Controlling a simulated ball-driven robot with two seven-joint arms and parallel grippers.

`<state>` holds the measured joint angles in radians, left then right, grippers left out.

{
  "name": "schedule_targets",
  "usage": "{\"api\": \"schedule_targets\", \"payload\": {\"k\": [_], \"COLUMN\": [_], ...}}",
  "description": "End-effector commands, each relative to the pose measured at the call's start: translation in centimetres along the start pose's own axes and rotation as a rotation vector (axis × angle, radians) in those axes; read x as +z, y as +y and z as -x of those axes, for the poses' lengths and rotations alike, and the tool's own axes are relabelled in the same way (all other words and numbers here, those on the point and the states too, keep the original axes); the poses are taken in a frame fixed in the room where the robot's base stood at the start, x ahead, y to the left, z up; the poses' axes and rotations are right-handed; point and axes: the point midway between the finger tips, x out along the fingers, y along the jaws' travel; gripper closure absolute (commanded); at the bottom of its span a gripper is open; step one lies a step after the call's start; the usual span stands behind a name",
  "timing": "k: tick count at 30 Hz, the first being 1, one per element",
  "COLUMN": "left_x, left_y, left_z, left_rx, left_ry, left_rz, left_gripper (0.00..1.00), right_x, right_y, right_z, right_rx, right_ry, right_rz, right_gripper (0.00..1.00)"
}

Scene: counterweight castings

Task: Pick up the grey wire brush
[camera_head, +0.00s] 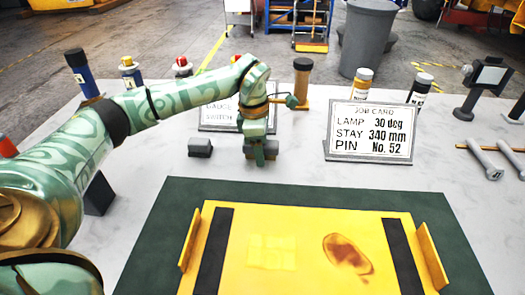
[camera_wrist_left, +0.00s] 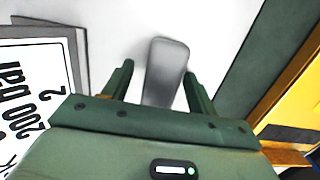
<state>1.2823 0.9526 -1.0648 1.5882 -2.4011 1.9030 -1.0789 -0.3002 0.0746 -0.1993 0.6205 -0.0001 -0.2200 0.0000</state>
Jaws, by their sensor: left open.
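My left gripper (camera_head: 259,152) points down over the white table, between the two signs. Its fingers (camera_wrist_left: 158,69) are open in the left wrist view. A smooth grey, rounded bar, which looks like the grey wire brush (camera_wrist_left: 167,62), lies between and beyond the fingertips, with white gaps on both sides. Its near end is hidden by the gripper body. In the head view a little grey of it (camera_head: 271,148) shows beside the fingers. No bristles can be made out. My right gripper is not in view.
A small dark grey block (camera_head: 200,147) sits left of the gripper. The gauge sign (camera_head: 215,117) stands just behind, the job card (camera_head: 374,131) to the right. A green mat (camera_head: 157,237) with a yellow panel (camera_head: 300,222) lies in front.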

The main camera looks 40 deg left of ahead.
Motion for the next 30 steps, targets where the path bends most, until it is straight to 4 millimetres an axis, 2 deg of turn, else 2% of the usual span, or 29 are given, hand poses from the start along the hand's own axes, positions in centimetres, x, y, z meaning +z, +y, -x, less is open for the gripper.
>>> {"api": "schedule_targets", "payload": {"k": [3,4,9,20,23,27,30], "left_x": [0.0,0.0,0.0,0.1,0.2,0.6,1.0], "left_y": [0.0,0.0,0.0,0.0,0.1,0.0,-1.9], "left_z": [0.2,0.2,0.2,0.6,1.6,4.3,6.4], "left_rx": [0.002,0.002,0.001,0.003,0.005,0.008,0.008], "left_ry": [-0.001,-0.001,-0.001,-0.002,-0.003,-0.005,-0.005], "left_rz": [0.000,0.000,0.000,0.000,0.000,-0.001,-0.006], "left_gripper": [0.42,0.45,0.92,0.92,0.92,0.92,0.92], "right_x": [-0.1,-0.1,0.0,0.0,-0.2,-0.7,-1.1], "right_y": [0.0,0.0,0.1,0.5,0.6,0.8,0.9], "right_z": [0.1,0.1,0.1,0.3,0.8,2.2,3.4], "right_rx": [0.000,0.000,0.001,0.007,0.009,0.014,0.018], "right_ry": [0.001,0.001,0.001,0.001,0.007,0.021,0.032], "right_rz": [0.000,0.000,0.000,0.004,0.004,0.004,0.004], "right_gripper": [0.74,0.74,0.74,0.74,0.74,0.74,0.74]}}
